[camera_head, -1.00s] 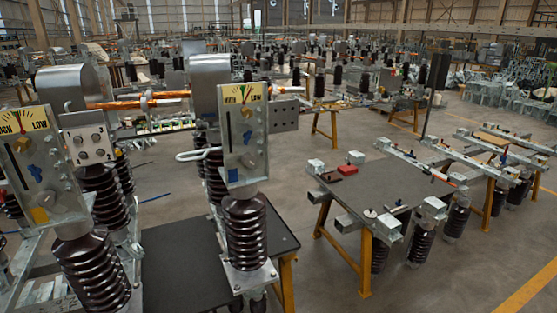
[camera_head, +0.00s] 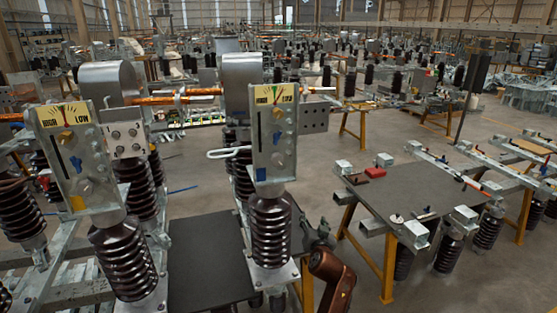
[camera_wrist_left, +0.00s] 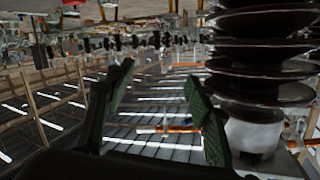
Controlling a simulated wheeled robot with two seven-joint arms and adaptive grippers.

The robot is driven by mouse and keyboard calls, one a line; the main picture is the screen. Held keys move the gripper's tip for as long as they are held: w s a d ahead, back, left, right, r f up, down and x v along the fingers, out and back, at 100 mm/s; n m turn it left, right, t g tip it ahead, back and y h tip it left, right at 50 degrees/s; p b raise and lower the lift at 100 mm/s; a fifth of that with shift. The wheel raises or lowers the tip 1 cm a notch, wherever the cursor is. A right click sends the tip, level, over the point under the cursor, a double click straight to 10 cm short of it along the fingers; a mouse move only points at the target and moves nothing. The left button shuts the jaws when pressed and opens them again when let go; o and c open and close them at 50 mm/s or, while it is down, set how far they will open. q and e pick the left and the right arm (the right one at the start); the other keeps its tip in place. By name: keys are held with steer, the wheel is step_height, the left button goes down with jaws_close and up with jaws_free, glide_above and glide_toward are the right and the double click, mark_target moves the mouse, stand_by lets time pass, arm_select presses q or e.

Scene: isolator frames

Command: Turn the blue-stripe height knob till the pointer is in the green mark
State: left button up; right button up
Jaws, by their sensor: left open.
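The blue-stripe panel (camera_head: 273,155) stands upright on a dark insulator right of the left panel. Its blue stripe (camera_head: 261,174) is at the lower left. A yellow HIGH-LOW scale (camera_head: 265,96) with a green mark tops it; the pointer is too small to place surely against the mark. A gold knob (camera_head: 277,113) sits under the scale and a blue knob (camera_head: 276,138) lower down. My left gripper (camera_wrist_left: 158,75) is open and empty in the left wrist view, its green-padded fingers apart, left of a dark ribbed insulator (camera_wrist_left: 262,55). My right gripper is not in view.
A similar panel (camera_head: 88,180) with a yellow stripe stands to the left. Ribbed insulators (camera_head: 125,262) and metal housings crowd both panels. A dark bench top (camera_head: 205,262) lies between them, and another table (camera_head: 400,205) stands right. Open floor shows between the tables.

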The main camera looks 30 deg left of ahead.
arm_select(q)
steer(key=s+a+r+n+y, duration=0.1)
steer(key=s+r+n+y, duration=0.15)
steer(key=r, duration=0.65)
steer(key=s+a+r+n+y, duration=0.1)
steer(key=s+r+n, duration=0.15)
steer(key=r, duration=0.55)
steer(key=n+g+y, duration=0.2)
glide_toward(278, 161)
steer(key=x, duration=0.3)
steer(key=shift+n, duration=0.3)
steer(key=p+x, duration=0.2)
steer(key=x, duration=0.4)
steer(key=shift+w+a+r, duration=0.1)
steer(key=shift+a, duration=0.05)
steer(key=shift+w+a, duration=0.45)
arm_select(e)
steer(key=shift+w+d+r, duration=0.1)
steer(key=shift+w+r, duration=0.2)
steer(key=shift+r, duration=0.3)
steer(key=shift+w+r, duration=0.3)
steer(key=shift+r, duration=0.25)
arm_select(q)
steer(key=shift+c, duration=0.6)
